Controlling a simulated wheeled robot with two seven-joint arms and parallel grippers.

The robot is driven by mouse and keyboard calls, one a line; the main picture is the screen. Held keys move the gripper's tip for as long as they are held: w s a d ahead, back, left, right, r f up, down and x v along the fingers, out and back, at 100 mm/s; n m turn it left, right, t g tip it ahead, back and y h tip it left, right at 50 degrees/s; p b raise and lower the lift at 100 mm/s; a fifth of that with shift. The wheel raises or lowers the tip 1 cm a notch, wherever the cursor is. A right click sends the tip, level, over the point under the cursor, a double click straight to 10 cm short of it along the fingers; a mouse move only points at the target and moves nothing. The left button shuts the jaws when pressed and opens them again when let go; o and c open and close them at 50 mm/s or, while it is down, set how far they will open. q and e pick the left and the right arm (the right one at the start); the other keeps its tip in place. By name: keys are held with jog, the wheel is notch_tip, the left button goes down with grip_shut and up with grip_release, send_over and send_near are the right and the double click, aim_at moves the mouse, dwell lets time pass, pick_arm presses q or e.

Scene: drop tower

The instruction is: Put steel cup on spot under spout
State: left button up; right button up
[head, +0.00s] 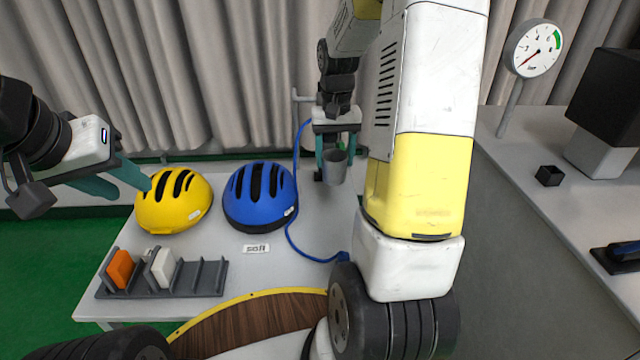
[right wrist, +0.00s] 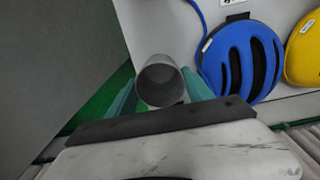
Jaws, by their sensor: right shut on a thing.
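The steel cup (head: 334,170) is a small grey cylinder, held upright between the teal fingers of my right gripper (head: 334,158) near the back right of the light table. In the right wrist view the cup (right wrist: 160,82) shows its open round mouth, with a finger of the gripper (right wrist: 160,95) on each side. A grey pipe end (head: 298,97) sticks out at the back, just left of my right wrist; I cannot tell if it is the spout. No marked spot is visible. My left gripper (head: 133,190) is open and empty, by the yellow helmet.
A yellow helmet (head: 172,205) and a blue helmet (head: 260,203) sit on the table (head: 225,255). A blue hose (head: 290,215) runs along the right. A grey rack (head: 200,278) holds an orange and a white block. A grey counter (head: 545,185) with a gauge (head: 533,48) stands right.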

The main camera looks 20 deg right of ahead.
notch_tip(320, 180, down, 13)
jog(key=shift+f, duration=0.15)
jog(key=w, duration=0.1)
jog(key=w+d, duration=0.1)
jog(key=w, duration=0.1)
jog(key=shift+w+f, duration=0.1)
jog(key=shift+w, duration=0.2)
jog(key=shift+w+f, duration=0.15)
jog(key=shift+f, duration=0.35)
jog(key=shift+f, duration=0.15)
jog(key=o, duration=1.4)
